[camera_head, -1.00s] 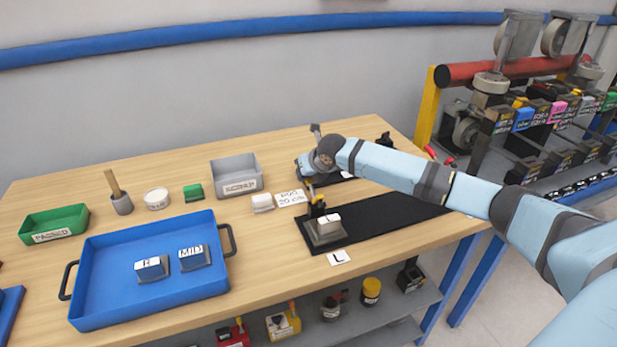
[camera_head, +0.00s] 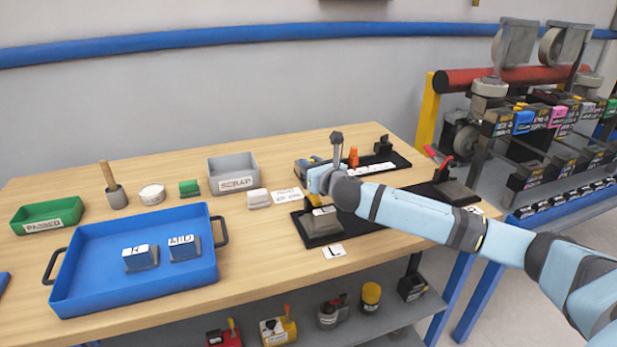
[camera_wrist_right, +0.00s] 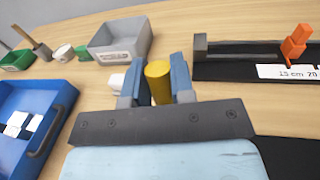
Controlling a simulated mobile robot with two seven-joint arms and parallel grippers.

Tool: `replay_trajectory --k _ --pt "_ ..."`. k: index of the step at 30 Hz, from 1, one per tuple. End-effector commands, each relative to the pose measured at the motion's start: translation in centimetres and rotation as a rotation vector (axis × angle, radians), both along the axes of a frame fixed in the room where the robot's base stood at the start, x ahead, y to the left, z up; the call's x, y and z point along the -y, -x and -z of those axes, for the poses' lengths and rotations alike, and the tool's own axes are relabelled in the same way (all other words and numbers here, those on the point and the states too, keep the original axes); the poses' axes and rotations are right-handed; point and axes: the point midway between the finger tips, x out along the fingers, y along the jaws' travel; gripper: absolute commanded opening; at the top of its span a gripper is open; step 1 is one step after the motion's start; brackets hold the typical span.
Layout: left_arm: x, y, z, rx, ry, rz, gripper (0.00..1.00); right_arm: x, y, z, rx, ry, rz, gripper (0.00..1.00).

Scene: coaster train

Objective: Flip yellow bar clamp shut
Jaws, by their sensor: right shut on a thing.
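The yellow clamp handle (camera_wrist_right: 158,82) stands as a rounded yellow bar between the two fingers of my right gripper (camera_wrist_right: 157,72) in the right wrist view. The fingers are shut on it, one on each side. In the head view my right gripper (camera_head: 308,172) is above the left end of the front black base (camera_head: 362,222). The clamp's grey block (camera_head: 321,222) sits at that end. My gripper and wrist hide most of the handle there. My left gripper is not in view.
Behind is another black base (camera_head: 400,160) with an orange upright lever (camera_head: 353,157). A red-handled block (camera_head: 453,190) stands at the front base's right end. Left are a grey SCRAP bin (camera_head: 236,183), a white block (camera_head: 258,199) and a blue tray (camera_head: 190,280).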

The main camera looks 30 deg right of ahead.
Motion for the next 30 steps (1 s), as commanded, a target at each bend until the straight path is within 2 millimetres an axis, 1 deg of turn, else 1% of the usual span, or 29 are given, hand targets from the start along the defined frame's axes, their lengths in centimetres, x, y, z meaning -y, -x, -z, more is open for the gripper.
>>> replay_trajectory --k 1,5,10,24,25,26,27,28,30 --pt "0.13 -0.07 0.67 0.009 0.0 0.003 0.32 -0.06 0.2 0.53 0.023 0.004 0.0 0.0" --pt "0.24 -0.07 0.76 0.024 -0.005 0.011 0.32 -0.12 0.59 0.25 0.069 0.016 0.001 0.0" --pt "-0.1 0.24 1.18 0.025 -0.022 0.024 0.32 -0.16 0.85 -0.01 0.103 0.025 0.002 0.0" --pt "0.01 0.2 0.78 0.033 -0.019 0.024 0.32 -0.19 0.93 -0.22 0.113 0.028 0.001 0.0" --pt "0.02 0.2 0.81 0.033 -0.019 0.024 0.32 -0.19 0.93 -0.21 0.113 0.028 0.001 0.3" --pt "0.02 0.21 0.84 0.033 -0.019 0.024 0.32 -0.19 0.93 -0.21 0.113 0.028 0.001 0.37" --pt "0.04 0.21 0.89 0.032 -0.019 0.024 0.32 -0.19 0.93 -0.2 0.113 0.028 0.001 0.46" --pt "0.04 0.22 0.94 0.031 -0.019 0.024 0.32 -0.19 0.93 -0.19 0.113 0.028 0.001 0.48" --pt "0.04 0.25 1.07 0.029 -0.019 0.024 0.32 -0.19 0.93 -0.18 0.112 0.028 0.001 0.48"
